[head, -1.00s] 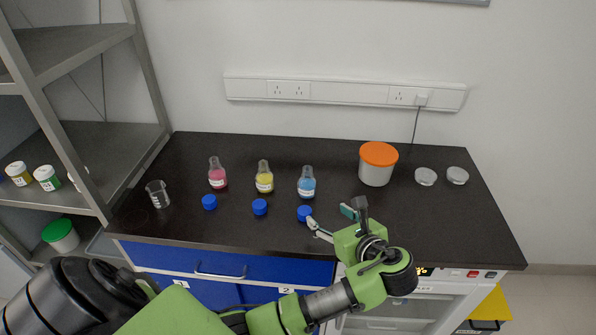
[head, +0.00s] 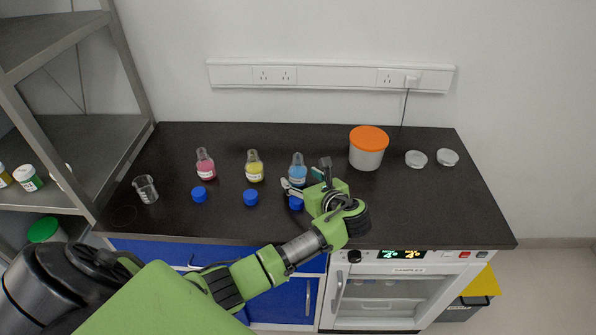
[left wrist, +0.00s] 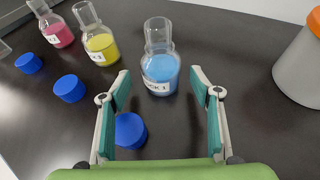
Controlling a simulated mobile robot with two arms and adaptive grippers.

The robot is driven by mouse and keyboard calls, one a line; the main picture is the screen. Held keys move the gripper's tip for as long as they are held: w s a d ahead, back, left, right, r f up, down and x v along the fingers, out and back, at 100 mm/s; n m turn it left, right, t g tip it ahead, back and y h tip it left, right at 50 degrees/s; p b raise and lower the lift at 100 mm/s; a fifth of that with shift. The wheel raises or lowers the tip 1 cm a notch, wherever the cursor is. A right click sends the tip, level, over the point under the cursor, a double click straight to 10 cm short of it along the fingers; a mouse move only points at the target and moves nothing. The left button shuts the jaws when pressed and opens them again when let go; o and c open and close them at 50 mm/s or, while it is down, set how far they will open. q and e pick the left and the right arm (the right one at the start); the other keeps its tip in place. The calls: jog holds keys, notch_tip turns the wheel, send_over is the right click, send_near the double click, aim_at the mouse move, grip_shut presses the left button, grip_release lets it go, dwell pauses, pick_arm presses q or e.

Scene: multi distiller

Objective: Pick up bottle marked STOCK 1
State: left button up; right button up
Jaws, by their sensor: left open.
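The blue-liquid bottle (head: 297,170) stands upright on the black bench, rightmost of three flasks. In the left wrist view this bottle (left wrist: 160,68) carries a white label that seems to end in "1". My left gripper (head: 303,180) is open and empty, just in front of the bottle. In the left wrist view its fingertips (left wrist: 160,76) lie to either side of the bottle's line, with the bottle a little beyond them. A blue cap (left wrist: 130,130) lies on the bench between the fingers, nearer the palm. My right gripper is out of view.
Yellow (head: 254,170) and pink (head: 205,167) flasks stand to the left, each with a blue cap in front. A beaker (head: 146,190) stands far left. An orange-lidded tub (head: 367,150) and two clear dishes are to the right. The right front bench is clear.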

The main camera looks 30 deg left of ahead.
aim_at(303, 178)
pick_arm(q)
jog(key=x, duration=0.3)
jog(key=shift+w+a+f, duration=0.1)
jog(key=shift+w+f, duration=0.05)
jog(key=shift+w, duration=0.05)
jog(key=c, duration=1.4)
jog(key=shift+r, duration=0.2)
